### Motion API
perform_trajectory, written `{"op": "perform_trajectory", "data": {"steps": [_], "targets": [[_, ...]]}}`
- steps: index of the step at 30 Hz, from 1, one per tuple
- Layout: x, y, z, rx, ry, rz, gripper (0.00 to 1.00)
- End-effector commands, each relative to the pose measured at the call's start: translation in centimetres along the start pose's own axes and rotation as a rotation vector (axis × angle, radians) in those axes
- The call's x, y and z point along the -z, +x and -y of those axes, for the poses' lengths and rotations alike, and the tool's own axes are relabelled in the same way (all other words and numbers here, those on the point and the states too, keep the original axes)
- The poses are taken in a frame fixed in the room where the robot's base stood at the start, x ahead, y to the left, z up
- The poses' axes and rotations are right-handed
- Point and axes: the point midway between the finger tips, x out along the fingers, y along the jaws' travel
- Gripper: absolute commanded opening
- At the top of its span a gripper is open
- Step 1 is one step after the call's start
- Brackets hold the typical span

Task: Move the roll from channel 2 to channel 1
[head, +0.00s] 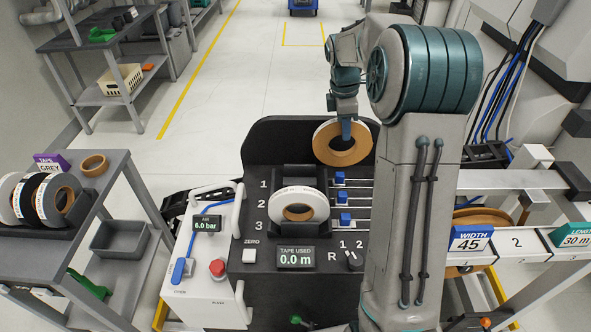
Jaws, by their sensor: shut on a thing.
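A tan roll with a pale side and a brown core (326,151) is up at the back right of the black tape station (256,150). My gripper (346,132) is shut on its upper rim, and the roll looks raised above the station. A white roll with a brown core (306,199) stands upright in the station's channels, numbered 1, 2, 3 from back to front. It hides part of the channel floors; it looks to be in channel 3, but I cannot be sure. Channel 1 (285,178) shows no roll seated in it.
Blue sliders (340,178) on rails line the channels' right side. A white control box with a red button (217,268) stands front left. A grey cart (98,223) holds more rolls at left. My arm hides much of the right side.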

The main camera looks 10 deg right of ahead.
Motion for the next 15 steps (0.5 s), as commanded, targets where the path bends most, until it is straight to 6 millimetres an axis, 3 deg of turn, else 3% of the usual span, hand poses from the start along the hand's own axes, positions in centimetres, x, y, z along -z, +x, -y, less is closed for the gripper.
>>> {"op": "perform_trajectory", "data": {"steps": [5,8,15], "targets": [[0.3,0.2,-0.1,0.0,0.002,0.0,0.0],[1.9,0.9,-0.4,0.002,0.0,0.0,0.0],[7.8,3.5,-1.4,0.003,-0.002,0.0,0.0]]}}
